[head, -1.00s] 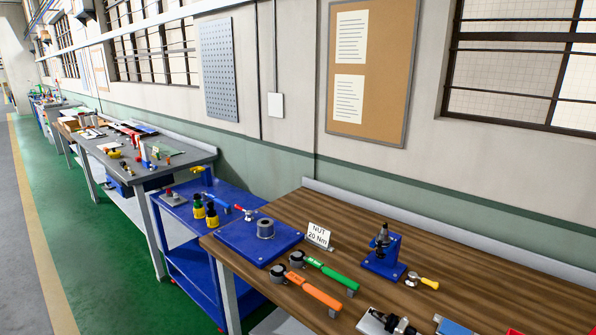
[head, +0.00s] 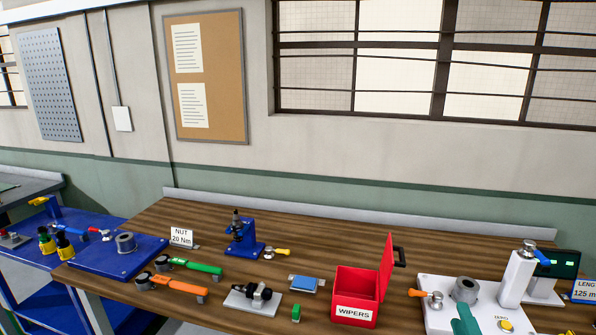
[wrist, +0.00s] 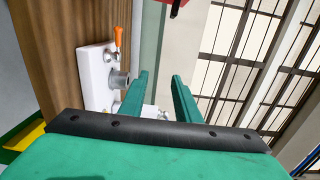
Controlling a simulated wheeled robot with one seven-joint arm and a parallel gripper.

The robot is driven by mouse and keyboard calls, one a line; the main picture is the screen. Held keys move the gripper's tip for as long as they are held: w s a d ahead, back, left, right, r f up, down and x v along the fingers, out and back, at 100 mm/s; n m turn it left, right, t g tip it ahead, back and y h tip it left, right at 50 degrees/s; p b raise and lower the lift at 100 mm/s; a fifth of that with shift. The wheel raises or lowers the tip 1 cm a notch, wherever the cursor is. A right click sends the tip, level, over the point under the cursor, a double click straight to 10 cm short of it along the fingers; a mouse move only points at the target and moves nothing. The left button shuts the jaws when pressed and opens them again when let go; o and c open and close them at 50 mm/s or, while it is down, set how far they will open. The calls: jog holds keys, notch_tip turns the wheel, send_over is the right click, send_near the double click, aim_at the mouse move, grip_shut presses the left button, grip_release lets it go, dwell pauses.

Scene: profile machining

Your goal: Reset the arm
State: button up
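My gripper (wrist: 160,78) shows in the wrist view as two green fingers held apart with nothing between them, so it is open and empty. In the head view a green part of it (head: 466,318) rises at the lower right, in front of the white measuring plate (head: 440,312). The white plate also shows in the wrist view (wrist: 92,75), beyond and to the left of the fingers. I cannot tell how high the gripper is above it. The rest of my arm is mostly out of the head view.
The wooden bench (head: 335,222) carries a red WIPERS box (head: 356,285) with its lid up, a blue press-like stand (head: 243,238), orange (head: 180,284) and green (head: 195,265) handled wrenches, and a small display (head: 558,265). The bench's back strip between stand and box is clear.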

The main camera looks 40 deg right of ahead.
jog(key=w+a+f+n+t+y, duration=0.1)
jog(key=w+a+f+n+y, duration=0.1)
jog(key=w+a+f+n, duration=0.7)
jog(key=w+a+f+n+t+y, duration=0.1)
jog(key=w+a+f+n+y, duration=0.15)
jog(key=a+f, duration=0.4)
jog(key=w+a+f+n+t+y, duration=0.1)
jog(key=w+a+f+n, duration=0.25)
jog(key=a, duration=0.65)
jog(key=s+a+f+n+t+y, duration=0.1)
jog(key=s+a+f+n+y, duration=0.2)
jog(key=a, duration=0.5)
jog(key=a+f+n+t+y, duration=0.1)
jog(key=a+f+n, duration=0.25)
jog(key=a, duration=0.55)
jog(key=s+a+r+n+y, duration=0.1)
jog(key=s+a+n+y, duration=0.4)
jog(key=a, duration=1.1)
jog(key=s+n, duration=0.3)
jog(key=s, duration=0.2)
jog(key=shift+s+r+t, duration=0.15)
jog(key=shift+r+t, duration=0.25)
jog(key=shift+d+y, duration=0.1)
jog(key=shift+y, duration=0.15)
